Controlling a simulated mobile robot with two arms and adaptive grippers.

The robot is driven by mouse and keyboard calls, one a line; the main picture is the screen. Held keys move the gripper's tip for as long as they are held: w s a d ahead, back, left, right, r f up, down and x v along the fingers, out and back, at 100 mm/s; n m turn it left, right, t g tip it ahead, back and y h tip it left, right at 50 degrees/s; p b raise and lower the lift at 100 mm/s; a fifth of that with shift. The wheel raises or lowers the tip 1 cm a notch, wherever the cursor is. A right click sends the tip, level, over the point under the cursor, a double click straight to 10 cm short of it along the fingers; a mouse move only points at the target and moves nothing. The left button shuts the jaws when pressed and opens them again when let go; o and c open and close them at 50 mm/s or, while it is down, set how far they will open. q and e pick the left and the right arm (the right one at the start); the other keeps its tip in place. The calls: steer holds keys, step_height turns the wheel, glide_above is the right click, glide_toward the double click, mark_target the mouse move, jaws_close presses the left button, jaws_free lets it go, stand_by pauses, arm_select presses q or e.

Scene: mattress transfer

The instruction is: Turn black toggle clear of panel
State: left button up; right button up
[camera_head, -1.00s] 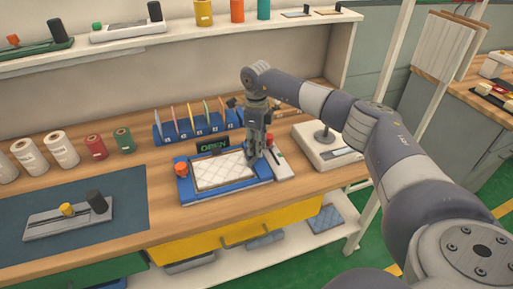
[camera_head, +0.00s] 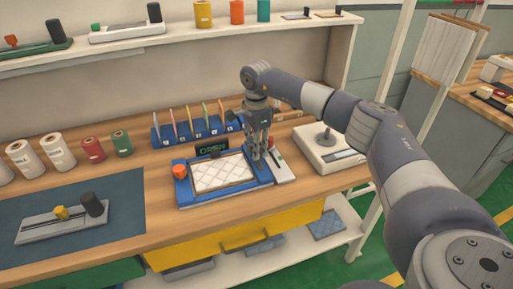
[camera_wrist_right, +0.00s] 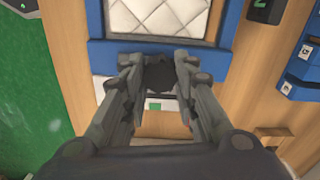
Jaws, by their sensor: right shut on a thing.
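The white quilted panel (camera_head: 222,174) lies in a blue frame (camera_head: 228,199) on the wooden bench; both also show in the right wrist view, the panel (camera_wrist_right: 175,18) and the frame (camera_wrist_right: 108,54). My right gripper (camera_head: 260,155) points down at the frame's right side. In the right wrist view its fingers (camera_wrist_right: 159,80) are closed around the black toggle (camera_wrist_right: 159,75) at the frame's edge. The fingers hide the toggle in the head view, and its exact angle to the panel is unclear. My left gripper is not in view.
An orange knob (camera_head: 180,171) sits at the frame's left, and a small dark display (camera_head: 211,149) stands behind it. A blue card rack (camera_head: 190,138) is at the back. A grey device (camera_head: 324,147) stands to the right.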

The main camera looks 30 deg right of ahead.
steer(key=shift+r+n, duration=0.1)
steer(key=shift+n, duration=0.3)
steer(key=o, duration=1.1)
step_height(320, 180, up, 12)
steer(key=shift+f, duration=0.1)
stand_by(0.5)
